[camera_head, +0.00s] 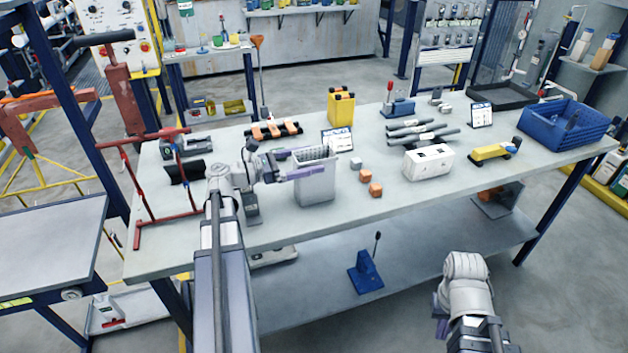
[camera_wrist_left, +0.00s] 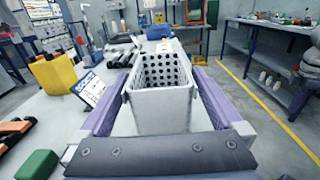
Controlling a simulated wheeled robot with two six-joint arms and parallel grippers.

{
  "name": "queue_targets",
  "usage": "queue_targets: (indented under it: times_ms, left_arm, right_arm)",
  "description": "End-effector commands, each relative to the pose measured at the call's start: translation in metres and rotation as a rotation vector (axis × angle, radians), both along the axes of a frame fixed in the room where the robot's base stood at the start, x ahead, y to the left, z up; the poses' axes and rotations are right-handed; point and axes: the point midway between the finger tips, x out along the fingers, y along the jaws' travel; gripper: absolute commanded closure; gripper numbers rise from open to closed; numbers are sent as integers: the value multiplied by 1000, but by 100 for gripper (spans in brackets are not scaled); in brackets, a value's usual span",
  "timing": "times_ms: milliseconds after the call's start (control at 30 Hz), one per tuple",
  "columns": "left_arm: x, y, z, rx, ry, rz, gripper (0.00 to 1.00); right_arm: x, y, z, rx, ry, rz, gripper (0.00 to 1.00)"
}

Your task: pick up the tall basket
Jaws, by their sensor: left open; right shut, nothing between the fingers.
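The tall basket (camera_head: 316,188) is a light grey bin with a perforated upper part, standing upright on the grey workbench. In the left wrist view the basket (camera_wrist_left: 160,108) sits between the two purple fingers of my left gripper (camera_wrist_left: 162,88). In the head view my left gripper (camera_head: 308,164) reaches in from the left, open, with one finger across the basket's near face near the top. I cannot tell whether either finger touches it. My right gripper (camera_head: 440,318) is low in front of the bench, shut and empty, mostly hidden by its own wrist.
Small orange-and-grey blocks (camera_head: 365,176) stand just right of the basket. A small sign (camera_head: 337,141) and a yellow container (camera_head: 341,108) are behind it. A white box (camera_head: 428,162) and a blue crate (camera_head: 565,126) are further right. A red frame (camera_head: 150,185) stands at the left end.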

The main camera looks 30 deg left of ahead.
Motion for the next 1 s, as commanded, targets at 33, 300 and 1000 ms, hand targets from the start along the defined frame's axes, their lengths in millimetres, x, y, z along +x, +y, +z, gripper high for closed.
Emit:
queue_targets:
  times_ms: [33, 300, 1000]
  left_arm:
    - [7, -7, -2, 0, 0, -5, 0]
    - [29, -26, -2, 0, 0, -3, 0]
    - [30, -27, -2, 0, 0, -1, 48]
  right_arm:
    - [0, 0, -2, 0, 0, 0, 100]
    - [0, 0, -2, 0, 0, 0, 100]
    - [0, 0, -2, 0, 0, 0, 100]
